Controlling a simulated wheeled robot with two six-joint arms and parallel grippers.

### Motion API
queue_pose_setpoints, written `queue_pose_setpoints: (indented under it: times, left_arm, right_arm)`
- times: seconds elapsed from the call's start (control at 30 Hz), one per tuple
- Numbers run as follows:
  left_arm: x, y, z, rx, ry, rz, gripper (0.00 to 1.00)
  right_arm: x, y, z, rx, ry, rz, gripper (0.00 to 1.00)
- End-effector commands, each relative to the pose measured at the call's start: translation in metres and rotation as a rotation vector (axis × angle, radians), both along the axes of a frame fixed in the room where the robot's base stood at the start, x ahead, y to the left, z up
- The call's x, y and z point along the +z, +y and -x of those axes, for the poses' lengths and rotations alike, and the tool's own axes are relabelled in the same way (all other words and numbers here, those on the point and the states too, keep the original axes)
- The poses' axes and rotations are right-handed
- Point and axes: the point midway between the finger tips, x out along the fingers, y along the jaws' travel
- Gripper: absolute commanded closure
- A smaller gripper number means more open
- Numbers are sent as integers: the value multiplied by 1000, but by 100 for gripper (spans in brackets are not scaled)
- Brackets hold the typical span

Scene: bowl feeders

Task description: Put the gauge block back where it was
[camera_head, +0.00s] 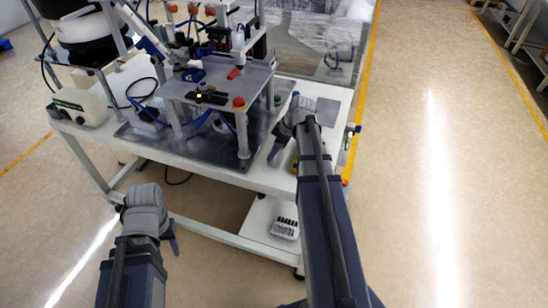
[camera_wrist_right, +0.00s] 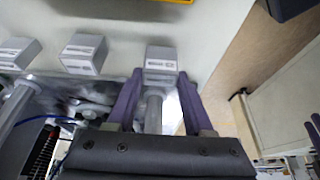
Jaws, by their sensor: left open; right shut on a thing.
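I cannot tell whether the block touches the white table top. Two similar grey blocks, one in the middle (camera_wrist_right: 83,53) and one at the far left (camera_wrist_right: 20,53), stand in a row to its left, apart from the fingers. In the head view my right gripper (camera_head: 273,154) is over the table's right end, and no block can be made out there. My left gripper (camera_head: 173,244) is open and empty, in front of the table.
The white table (camera_head: 215,170) carries a metal machine stand (camera_head: 215,88) with a red button (camera_head: 239,102), left of my right gripper. A yellow-edged dark item is partly hidden behind my right arm. A small tray (camera_head: 284,229) sits on the lower shelf. The floor at right is clear.

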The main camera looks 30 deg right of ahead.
Motion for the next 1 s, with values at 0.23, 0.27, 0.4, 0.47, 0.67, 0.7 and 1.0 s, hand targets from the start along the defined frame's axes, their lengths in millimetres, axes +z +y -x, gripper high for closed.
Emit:
queue_pose_setpoints:
  times: [0.23, 0.27, 0.4, 0.47, 0.67, 0.7, 1.0]
  left_arm:
    - [-7, 0, 0, 0, 0, 0, 52]
    - [-7, 0, 0, 0, 0, 0, 52]
    - [-10, 0, 0, 0, 0, 0, 52]
    - [-12, 0, 0, 0, 0, 0, 52]
    - [-10, 0, 0, 0, 0, 0, 52]
    - [-10, 0, 0, 0, 0, 0, 52]
    - [-10, 0, 0, 0, 0, 0, 52]
  right_arm:
    - [-7, 0, 0, 0, 0, 0, 100]
    - [-7, 0, 0, 0, 0, 0, 100]
    - [-10, 0, 0, 0, 0, 0, 100]
    - [-12, 0, 0, 0, 0, 0, 100]
    - [-10, 0, 0, 0, 0, 0, 26]
    - [-10, 0, 0, 0, 0, 0, 21]
    - [-10, 0, 0, 0, 0, 0, 18]
